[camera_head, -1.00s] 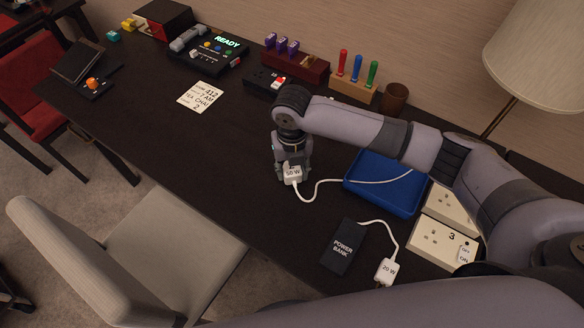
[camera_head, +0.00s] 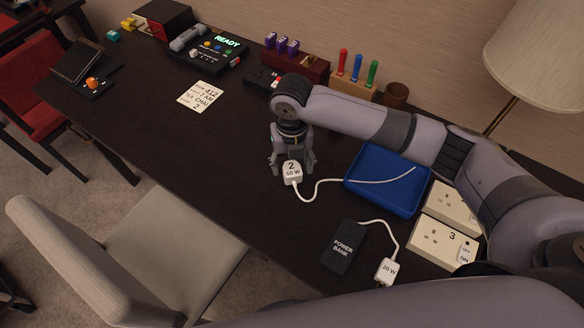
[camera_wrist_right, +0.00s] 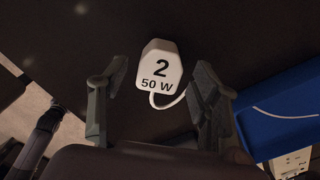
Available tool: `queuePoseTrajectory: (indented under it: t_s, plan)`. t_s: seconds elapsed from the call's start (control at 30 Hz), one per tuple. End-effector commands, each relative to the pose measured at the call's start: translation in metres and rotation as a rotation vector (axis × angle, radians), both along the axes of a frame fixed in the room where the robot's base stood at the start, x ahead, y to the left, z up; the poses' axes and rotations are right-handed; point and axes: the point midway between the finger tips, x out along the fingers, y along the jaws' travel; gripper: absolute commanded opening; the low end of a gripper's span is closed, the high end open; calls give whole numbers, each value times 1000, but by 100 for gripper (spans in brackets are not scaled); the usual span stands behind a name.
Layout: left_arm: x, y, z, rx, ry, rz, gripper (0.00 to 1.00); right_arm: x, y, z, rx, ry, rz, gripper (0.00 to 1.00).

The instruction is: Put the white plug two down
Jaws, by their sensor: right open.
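The white plug two (camera_head: 292,172), marked "2" and "50 W", is on the dark desk with its white cable running right to the blue tray (camera_head: 361,187). In the right wrist view the plug (camera_wrist_right: 159,70) lies between and just beyond the fingertips, with a gap to each finger. My right gripper (camera_head: 292,163) is open right behind and above the plug; its spread fingers also show in the right wrist view (camera_wrist_right: 158,95). Whether the plug's underside touches the desk is hard to see. My left gripper is not in view.
A power bank (camera_head: 343,247) with a white 20 W plug (camera_head: 386,270) lies at the front right. White sockets (camera_head: 431,240) stand right of the tray. A note card (camera_head: 201,96), a READY device (camera_head: 207,53) and coloured sticks (camera_head: 357,70) are farther back. The desk left of my gripper is clear.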

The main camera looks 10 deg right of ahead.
Motion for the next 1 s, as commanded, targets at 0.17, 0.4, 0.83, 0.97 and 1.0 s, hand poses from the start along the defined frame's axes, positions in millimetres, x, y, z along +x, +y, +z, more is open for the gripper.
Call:
queuePoseTrajectory:
  t_s: [0.17,0.4,0.83,0.97,1.0]
  plan:
    - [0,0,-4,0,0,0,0,2,0,41,1,-5,0,58]
    - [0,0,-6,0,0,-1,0,1,0,83,0,-3,0,58]
    - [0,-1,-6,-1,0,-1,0,0,0,96,0,0,-1,58]
    - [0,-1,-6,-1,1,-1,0,0,0,96,0,0,-1,58]
    - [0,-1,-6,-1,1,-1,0,0,0,96,0,0,-1,58]
